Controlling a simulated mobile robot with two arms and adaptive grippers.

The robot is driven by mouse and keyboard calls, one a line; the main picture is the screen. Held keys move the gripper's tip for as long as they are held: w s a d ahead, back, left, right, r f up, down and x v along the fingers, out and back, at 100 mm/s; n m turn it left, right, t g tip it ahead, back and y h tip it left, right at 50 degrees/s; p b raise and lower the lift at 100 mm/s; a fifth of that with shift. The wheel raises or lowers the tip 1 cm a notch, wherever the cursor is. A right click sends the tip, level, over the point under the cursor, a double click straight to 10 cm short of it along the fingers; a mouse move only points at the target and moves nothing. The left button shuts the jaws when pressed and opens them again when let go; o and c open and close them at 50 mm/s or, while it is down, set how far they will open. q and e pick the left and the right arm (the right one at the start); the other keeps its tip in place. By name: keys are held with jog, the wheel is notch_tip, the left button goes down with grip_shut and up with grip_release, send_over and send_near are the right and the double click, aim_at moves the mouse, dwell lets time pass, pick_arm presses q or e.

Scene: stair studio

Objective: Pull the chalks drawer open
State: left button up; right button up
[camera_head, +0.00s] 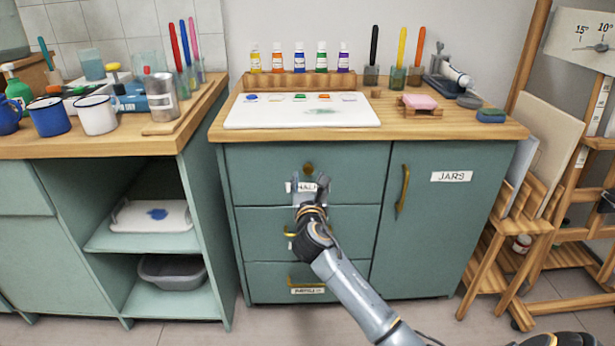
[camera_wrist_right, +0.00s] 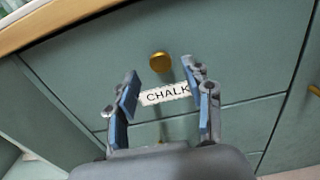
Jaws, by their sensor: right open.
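The chalks drawer (camera_head: 355,165) is the top drawer of the green cabinet and looks shut. Its round brass knob (camera_head: 308,168) sits above a white label (camera_head: 290,187), partly hidden by my gripper. In the right wrist view the knob (camera_wrist_right: 160,62) lies beyond the fingertips, roughly between their lines, and the label (camera_wrist_right: 165,94) reads "CHALK" with its end covered by a finger. My right gripper (camera_head: 311,180) is open and empty in front of the drawer, just below the knob; it also shows in the right wrist view (camera_wrist_right: 160,75). My left gripper is not in view.
Two more drawers are below, the lowest with a brass handle (camera_head: 306,283). A door labelled "JARS" (camera_head: 451,176) with a brass handle (camera_head: 402,188) is to the right. A white palette (camera_head: 300,115) and paint bottles stand on the worktop. An easel (camera_head: 575,180) stands far right.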

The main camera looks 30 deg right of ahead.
aim_at(308, 170)
jog(key=shift+b+x, duration=0.35)
jog(key=shift+x, duration=1.75)
jog(key=shift+c, duration=0.4)
grip_shut()
